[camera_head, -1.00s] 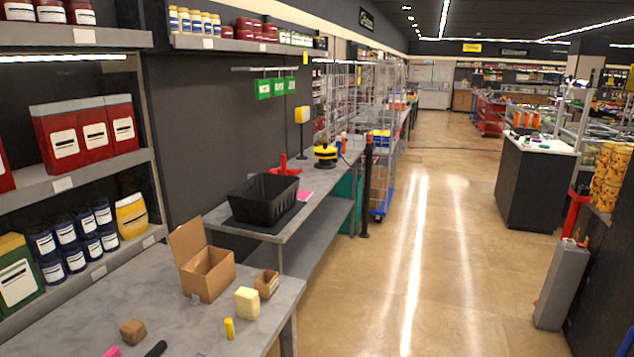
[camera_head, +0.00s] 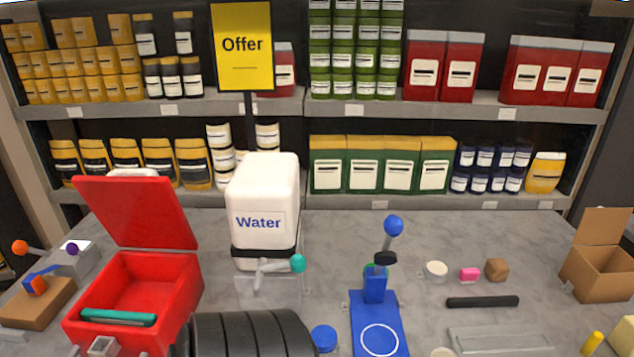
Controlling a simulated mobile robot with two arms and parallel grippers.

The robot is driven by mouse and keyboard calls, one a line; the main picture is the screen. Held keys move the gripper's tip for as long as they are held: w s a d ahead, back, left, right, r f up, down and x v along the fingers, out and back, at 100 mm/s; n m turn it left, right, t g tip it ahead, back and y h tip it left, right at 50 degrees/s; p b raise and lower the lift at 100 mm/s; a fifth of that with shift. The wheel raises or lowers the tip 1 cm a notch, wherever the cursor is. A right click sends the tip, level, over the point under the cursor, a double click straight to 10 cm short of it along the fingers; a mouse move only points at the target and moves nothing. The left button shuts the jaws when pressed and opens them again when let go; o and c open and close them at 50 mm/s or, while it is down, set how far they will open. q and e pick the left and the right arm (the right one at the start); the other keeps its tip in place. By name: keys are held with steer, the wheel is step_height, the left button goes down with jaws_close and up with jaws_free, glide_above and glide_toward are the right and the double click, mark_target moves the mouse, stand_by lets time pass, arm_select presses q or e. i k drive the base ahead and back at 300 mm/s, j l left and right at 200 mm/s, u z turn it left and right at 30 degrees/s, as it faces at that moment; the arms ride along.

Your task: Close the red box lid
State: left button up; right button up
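The red box (camera_head: 150,290) stands on the grey counter at the left. Its red lid (camera_head: 138,213) is raised, leaning back from the far side of the box. A teal bar (camera_head: 118,317) shows across the front of the box, and a grey latch piece (camera_head: 103,346) is at its front edge. A dark ribbed cylinder, possibly part of my arm, shows at the bottom just right of the box. Neither gripper can be made out in the current view.
A white water container (camera_head: 262,208) stands right of the lid. A blue lever device (camera_head: 376,310) is at the middle front. A wooden block with an orange and blue piece (camera_head: 38,300) sits left of the box. An open cardboard box (camera_head: 602,268) is far right. Stocked shelves (camera_head: 440,104) line the back.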

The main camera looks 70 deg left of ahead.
mark_target(137, 207)
steer(key=u, duration=3.4)
